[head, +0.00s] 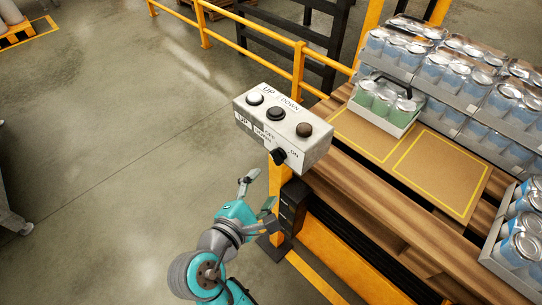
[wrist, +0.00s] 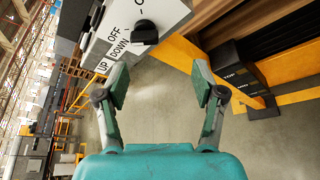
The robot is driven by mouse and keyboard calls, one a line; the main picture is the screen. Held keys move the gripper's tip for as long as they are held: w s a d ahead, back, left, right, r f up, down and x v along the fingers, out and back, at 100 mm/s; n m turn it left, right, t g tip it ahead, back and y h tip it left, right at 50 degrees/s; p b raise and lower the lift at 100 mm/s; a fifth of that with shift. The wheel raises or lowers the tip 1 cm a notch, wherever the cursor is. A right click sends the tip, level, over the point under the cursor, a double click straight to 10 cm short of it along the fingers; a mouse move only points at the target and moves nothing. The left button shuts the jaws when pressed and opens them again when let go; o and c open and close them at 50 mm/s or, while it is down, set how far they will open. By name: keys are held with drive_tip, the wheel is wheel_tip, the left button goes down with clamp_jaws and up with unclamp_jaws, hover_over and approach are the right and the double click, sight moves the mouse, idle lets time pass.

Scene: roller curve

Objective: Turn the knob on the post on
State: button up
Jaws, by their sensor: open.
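The black knob (head: 278,156) sits on the front face of a white control box (head: 310,148) on top of a yellow post (head: 278,187). In the wrist view the knob (wrist: 145,32) is at the top, beside an OFF label; its exact pointer direction is hard to read. My gripper (head: 258,189) is open and empty, below and slightly left of the box in the head view. In the wrist view its two fingers (wrist: 160,88) are spread apart, with the knob beyond the fingertips and not between them.
Several round buttons (head: 276,114) are on the box top, beside UP and DOWN labels. A black box (head: 292,205) is on the post's side. A wooden conveyor or pallet deck (head: 350,190) with trays of cans (head: 390,103) stands right. Yellow railing (head: 298,70) runs behind.

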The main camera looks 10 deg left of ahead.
sight(274, 160)
drive_tip(key=shift+h, duration=0.3)
drive_tip(key=w, duration=0.3)
drive_tip(key=w+d, duration=0.1)
drive_tip(key=w, duration=0.5)
drive_tip(key=shift+d+f, duration=0.3)
drive_tip(key=shift+d, duration=0.05)
drive_tip(key=c, duration=1.1)
